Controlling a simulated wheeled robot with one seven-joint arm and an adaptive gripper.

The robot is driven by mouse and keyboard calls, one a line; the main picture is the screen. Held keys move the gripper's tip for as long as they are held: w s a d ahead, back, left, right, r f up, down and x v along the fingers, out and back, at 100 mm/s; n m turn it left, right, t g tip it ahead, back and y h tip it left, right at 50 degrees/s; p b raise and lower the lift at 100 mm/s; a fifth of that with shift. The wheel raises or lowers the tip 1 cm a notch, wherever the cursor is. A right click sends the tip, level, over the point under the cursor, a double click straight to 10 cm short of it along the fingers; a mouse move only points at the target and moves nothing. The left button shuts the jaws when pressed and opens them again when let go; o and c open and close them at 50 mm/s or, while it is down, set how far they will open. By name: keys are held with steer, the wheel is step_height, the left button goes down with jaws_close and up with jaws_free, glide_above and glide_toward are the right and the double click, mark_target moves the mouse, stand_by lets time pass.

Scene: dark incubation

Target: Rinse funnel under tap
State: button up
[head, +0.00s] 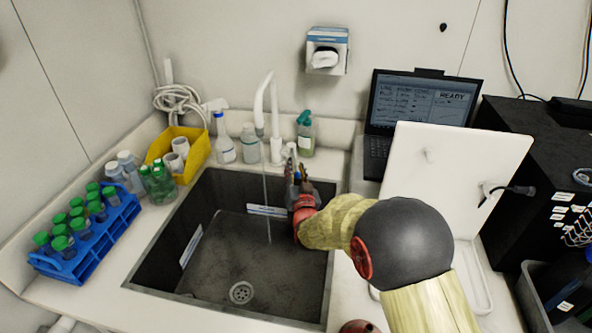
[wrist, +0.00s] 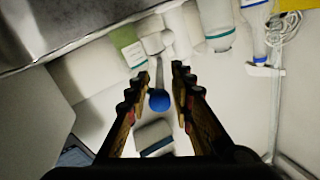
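The white tap (head: 274,120) stands at the sink's back edge, with a thin stream of water falling from its spout into the sink. My gripper (head: 297,170) is beside the tap's base, over the sink's back right corner. In the wrist view my gripper (wrist: 160,78) is open. A grey lever with a blue end (wrist: 159,100) shows between its fingers, joined to a white fitting; the fingers appear apart from it. I see no funnel in either view.
The dark sink (head: 250,225) has a drain at the bottom. Behind it stand a white-labelled bottle (head: 223,140) and a green bottle (head: 306,134). A yellow bin (head: 197,152) and a blue tube rack (head: 90,255) are left. A white board (head: 455,165) and laptop (head: 422,100) are right.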

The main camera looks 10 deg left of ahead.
steer(key=shift+o, duration=0.2)
steer(key=v, duration=1.2)
steer(key=shift+f, duration=0.15)
